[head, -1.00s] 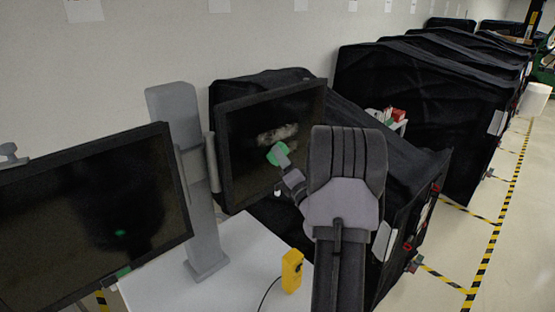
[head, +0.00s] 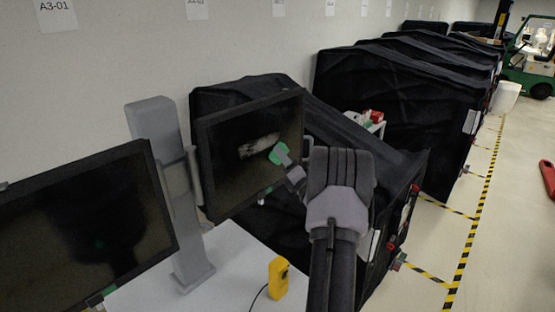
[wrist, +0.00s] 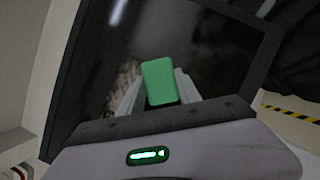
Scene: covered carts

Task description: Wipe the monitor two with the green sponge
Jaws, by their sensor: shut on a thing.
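Two dark monitors are mounted on a grey post (head: 165,190). The left monitor (head: 75,230) is nearer. The right monitor (head: 225,165) has a pale smudge (head: 258,146) on its screen. My gripper (head: 284,155) is shut on the green sponge (head: 277,152) in front of the right monitor, just right of the smudge. In the wrist view the sponge (wrist: 159,82) sits between the fingers, with the dark screen (wrist: 190,45) behind it and a brownish smudge (wrist: 122,85) to its left. I cannot tell whether the sponge touches the screen.
A white table (head: 235,265) stands below the monitors, with a yellow device (head: 278,278) and its cable on it. Black covered carts (head: 400,110) stand in a row behind. A floor lane with yellow-black tape (head: 470,220) runs along the right.

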